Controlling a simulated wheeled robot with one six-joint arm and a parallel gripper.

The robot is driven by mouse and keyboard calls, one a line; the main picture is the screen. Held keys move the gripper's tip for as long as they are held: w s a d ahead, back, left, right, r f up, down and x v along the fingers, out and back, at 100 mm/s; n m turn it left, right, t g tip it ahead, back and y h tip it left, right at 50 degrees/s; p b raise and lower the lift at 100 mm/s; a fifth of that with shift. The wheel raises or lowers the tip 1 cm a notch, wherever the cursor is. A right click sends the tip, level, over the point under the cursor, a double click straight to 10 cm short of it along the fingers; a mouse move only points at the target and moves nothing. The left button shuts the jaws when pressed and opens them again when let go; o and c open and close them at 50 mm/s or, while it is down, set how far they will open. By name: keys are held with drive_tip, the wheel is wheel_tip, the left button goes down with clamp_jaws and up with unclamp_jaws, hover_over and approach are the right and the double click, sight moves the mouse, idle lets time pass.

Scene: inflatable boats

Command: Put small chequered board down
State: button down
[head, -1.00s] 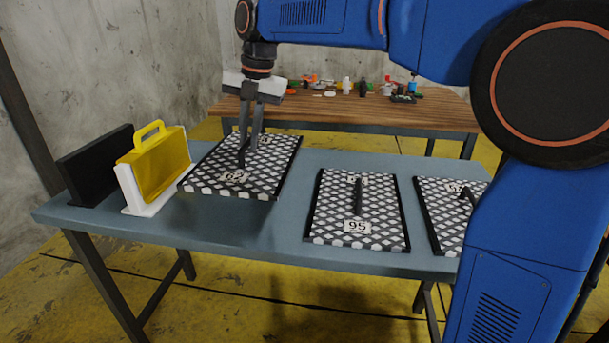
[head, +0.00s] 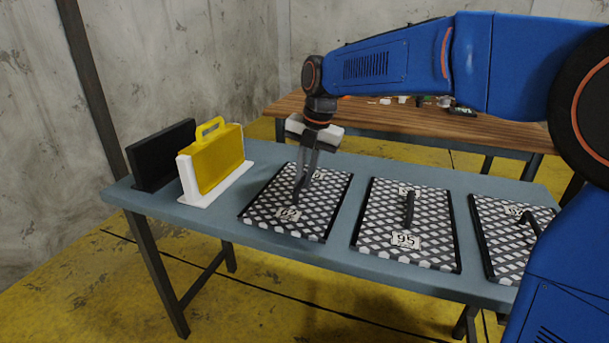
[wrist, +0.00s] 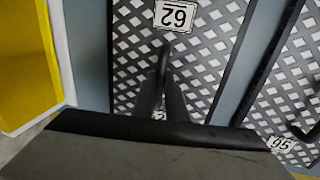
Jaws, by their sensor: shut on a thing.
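The small chequered board (head: 326,205) is black and white with black side rails and a label that reads 62 in the wrist view (wrist: 205,35). My gripper (head: 298,190) is shut on its dark upright handle, and the fingers also show in the wrist view (wrist: 166,90). The board is level and lies at or very close to the grey-blue table top (head: 205,220); I cannot tell if it fully touches. It is between the yellow case and the board marked 95.
The board marked 95 (head: 430,225) lies just right, with a narrow gap, and another chequered board (head: 495,240) lies beyond it. A yellow case (head: 215,165) in a white holder (head: 188,180) and a black panel (head: 163,155) stand at left. A wooden bench (head: 380,115) is behind.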

sight(313, 194)
drive_tip(key=c, duration=1.8)
unclamp_jaws()
drive_tip(key=shift+o, duration=0.2)
wheel_tip(313, 194, up, 12)
drive_tip(key=d, duration=0.2)
drive_tip(key=shift+s, duration=0.4)
drive_tip(key=shift+d, duration=0.1)
